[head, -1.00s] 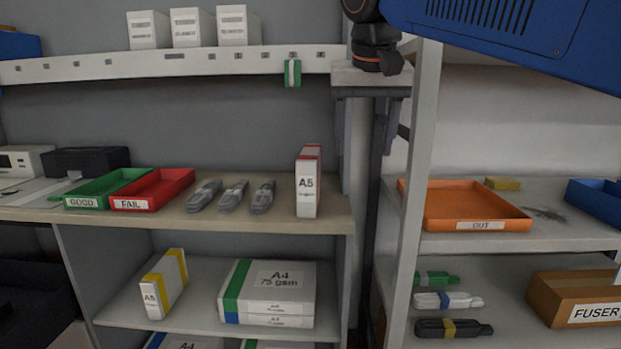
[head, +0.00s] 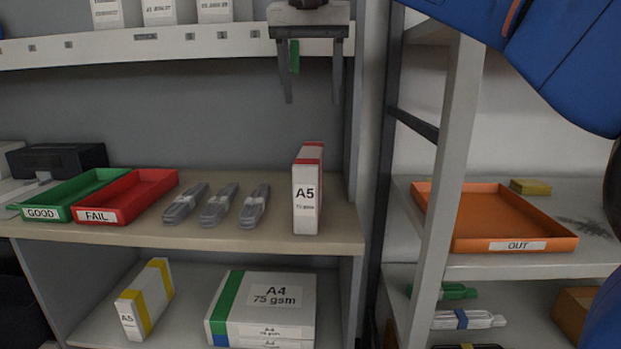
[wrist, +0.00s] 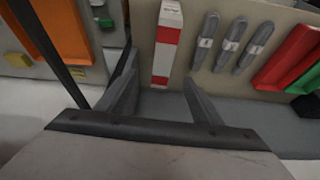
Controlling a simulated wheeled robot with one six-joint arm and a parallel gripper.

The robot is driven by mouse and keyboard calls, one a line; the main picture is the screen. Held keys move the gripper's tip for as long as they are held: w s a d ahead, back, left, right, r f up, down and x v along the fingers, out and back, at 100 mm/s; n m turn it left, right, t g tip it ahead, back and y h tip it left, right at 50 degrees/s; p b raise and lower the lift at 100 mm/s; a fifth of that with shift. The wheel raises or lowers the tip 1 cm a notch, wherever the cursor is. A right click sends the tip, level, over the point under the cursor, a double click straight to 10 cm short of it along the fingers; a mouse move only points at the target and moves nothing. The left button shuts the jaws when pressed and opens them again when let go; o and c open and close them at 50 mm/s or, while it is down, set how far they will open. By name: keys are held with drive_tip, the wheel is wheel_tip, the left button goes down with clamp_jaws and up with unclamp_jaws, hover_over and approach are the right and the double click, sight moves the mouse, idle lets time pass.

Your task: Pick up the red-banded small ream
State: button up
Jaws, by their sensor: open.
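The red-banded small ream (head: 307,190) stands upright near the right end of the middle shelf, with an A5 label on its white front and red bands on its top and side. Nothing hides the ream.
A yellow-banded A5 ream (head: 146,297) stands below. A grey post (head: 450,150) and an orange OUT tray (head: 510,240) are to the right.

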sight(310, 153)
drive_tip(key=x, duration=1.2)
drive_tip(key=f, duration=0.2)
drive_tip(key=w+f, duration=0.1)
drive_tip(key=f, duration=0.1)
drive_tip(key=shift+a, duration=0.4)
drive_tip(key=shift+w+f, duration=0.3)
drive_tip(key=shift+f, duration=0.35)
drive_tip(key=shift+r, duration=0.1)
clamp_jaws()
